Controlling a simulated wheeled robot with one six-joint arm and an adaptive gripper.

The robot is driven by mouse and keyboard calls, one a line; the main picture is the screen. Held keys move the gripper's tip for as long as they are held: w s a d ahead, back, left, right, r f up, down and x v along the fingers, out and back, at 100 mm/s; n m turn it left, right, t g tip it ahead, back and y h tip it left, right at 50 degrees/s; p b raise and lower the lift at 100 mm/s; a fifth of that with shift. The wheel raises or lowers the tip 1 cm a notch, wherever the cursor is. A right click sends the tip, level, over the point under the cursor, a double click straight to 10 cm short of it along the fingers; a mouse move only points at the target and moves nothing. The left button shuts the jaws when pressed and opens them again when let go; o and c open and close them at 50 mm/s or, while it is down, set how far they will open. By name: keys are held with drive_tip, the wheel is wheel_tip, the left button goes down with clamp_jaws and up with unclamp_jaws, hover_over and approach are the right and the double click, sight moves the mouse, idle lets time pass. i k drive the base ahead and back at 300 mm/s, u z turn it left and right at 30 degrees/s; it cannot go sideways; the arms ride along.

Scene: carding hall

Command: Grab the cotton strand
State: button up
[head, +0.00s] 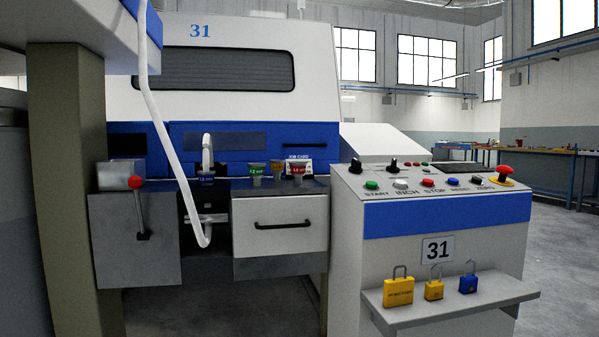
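The cotton strand (163,125) is a thick white rope-like length in the head view. It comes down from the top edge at the left, bends, and slants down to the right in front of the machine. Its low end curls near a pale horizontal piece (200,219) in the dark opening; whether they touch I cannot tell. Another white curved piece (207,150) stands above the opening; whether it belongs to the strand is unclear. My gripper is not in view.
The machine (235,30) marked 31 fills the middle. A tan post (70,170) stands left. A red-knobbed lever (138,205), a drawer (280,240) and small cups (256,172) flank the opening.

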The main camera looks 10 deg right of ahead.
sight(206, 153)
drive_tip(key=z, duration=0.4)
drive_tip(key=k, duration=0.5)
drive_tip(key=z, duration=0.5)
drive_tip(key=i, duration=0.65)
drive_tip(key=u, duration=1.35)
drive_tip(key=i, duration=1)
drive_tip(key=u, duration=1.2)
